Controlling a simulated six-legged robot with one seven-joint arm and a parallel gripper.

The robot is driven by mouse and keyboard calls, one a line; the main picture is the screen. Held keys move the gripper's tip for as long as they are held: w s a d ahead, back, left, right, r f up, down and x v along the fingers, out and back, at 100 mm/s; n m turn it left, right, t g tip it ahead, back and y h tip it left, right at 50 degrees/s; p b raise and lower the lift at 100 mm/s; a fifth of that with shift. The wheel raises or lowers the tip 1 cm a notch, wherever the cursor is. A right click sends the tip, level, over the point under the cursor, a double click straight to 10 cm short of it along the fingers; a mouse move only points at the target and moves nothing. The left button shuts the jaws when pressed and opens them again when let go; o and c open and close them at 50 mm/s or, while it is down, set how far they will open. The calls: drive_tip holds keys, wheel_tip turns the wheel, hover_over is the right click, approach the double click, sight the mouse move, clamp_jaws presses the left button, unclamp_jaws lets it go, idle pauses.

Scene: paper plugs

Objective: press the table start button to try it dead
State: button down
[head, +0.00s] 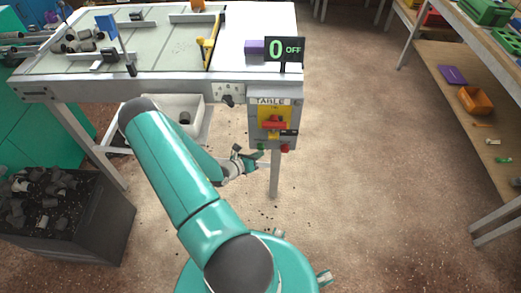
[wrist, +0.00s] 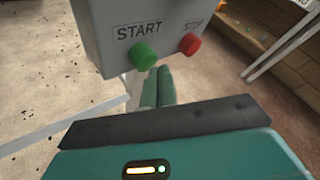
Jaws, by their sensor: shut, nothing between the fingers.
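The green START button (wrist: 145,56) sticks out of the grey control box (wrist: 170,20), left of the red STOP button (wrist: 189,44). The box (head: 256,133), labelled TABLE, hangs at the table's front right corner in the head view. My gripper (wrist: 158,72) is shut and empty. Its fingertips are just below and beside the green button in the wrist view; I cannot tell whether they touch it. In the head view my gripper (head: 256,157) is at the box's lower left edge, by the green button (head: 261,147). A display (head: 285,49) above reads 0 OFF.
A red and yellow switch (head: 273,124) with a black tag is on the box. A bin of dark scraps (head: 85,225) stands left, shelves (head: 450,95) stand right. The floor between is mostly clear.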

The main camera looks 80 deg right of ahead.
drive_tip(key=shift+d, duration=0.45)
idle(0.3)
drive_tip(key=shift+a, duration=0.1)
drive_tip(key=shift+s+a, duration=0.15)
drive_tip(key=shift+a, duration=0.65)
drive_tip(key=a, duration=0.2)
drive_tip(key=s+a, duration=0.1)
drive_tip(key=a, duration=0.2)
idle(0.4)
idle(0.9)
